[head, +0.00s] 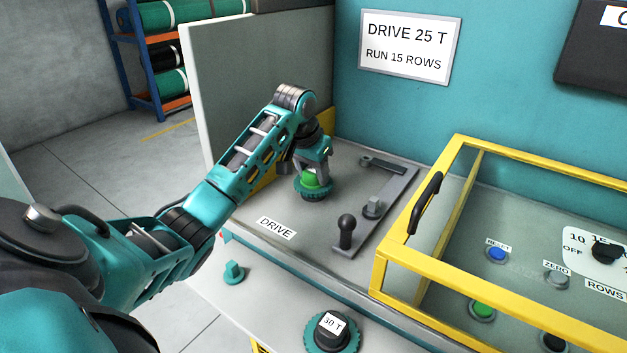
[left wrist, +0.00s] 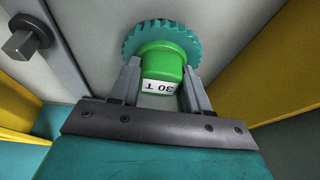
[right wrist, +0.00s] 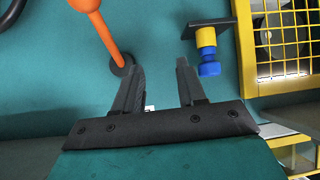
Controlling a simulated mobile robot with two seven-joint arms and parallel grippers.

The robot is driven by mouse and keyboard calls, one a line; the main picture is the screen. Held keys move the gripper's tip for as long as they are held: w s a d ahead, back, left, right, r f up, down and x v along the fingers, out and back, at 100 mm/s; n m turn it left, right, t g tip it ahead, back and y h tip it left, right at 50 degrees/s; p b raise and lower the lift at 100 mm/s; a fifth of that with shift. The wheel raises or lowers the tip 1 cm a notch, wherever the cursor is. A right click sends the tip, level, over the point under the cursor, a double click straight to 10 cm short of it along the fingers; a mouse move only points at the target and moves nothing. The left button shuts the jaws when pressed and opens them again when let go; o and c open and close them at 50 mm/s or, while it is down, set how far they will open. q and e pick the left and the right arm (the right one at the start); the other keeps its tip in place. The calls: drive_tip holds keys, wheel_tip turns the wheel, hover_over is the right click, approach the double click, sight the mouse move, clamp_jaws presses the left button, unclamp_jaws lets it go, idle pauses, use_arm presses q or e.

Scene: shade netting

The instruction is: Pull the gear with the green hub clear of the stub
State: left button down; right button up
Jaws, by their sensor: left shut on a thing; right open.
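The gear with the green hub (head: 313,182) has a teal toothed rim and sits low over the grey DRIVE deck. In the left wrist view its green hub (left wrist: 163,60) carries a 30 T label. My left gripper (head: 313,168) is shut on the hub from above, one finger on each side, as the left wrist view (left wrist: 162,75) also shows. The gear hides whatever is under it, so I cannot tell whether it is still around a stub. A bare square stub (head: 373,207) stands on the slotted metal arm beside it. My right gripper (right wrist: 163,80) is open and empty.
A black ball-topped handle (head: 346,230) stands right of the held gear. A yellow-framed guard (head: 385,250) covers the controls. An orange bar (right wrist: 98,30) is near my right gripper.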

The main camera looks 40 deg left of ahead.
sight(313, 169)
use_arm(q)
drive_tip(key=shift+a+r, duration=0.1)
idle(0.5)
drive_tip(key=shift+r, duration=0.45)
drive_tip(key=shift+r, duration=2.35)
drive_tip(key=shift+r, duration=0.1)
drive_tip(key=shift+r, duration=1.9)
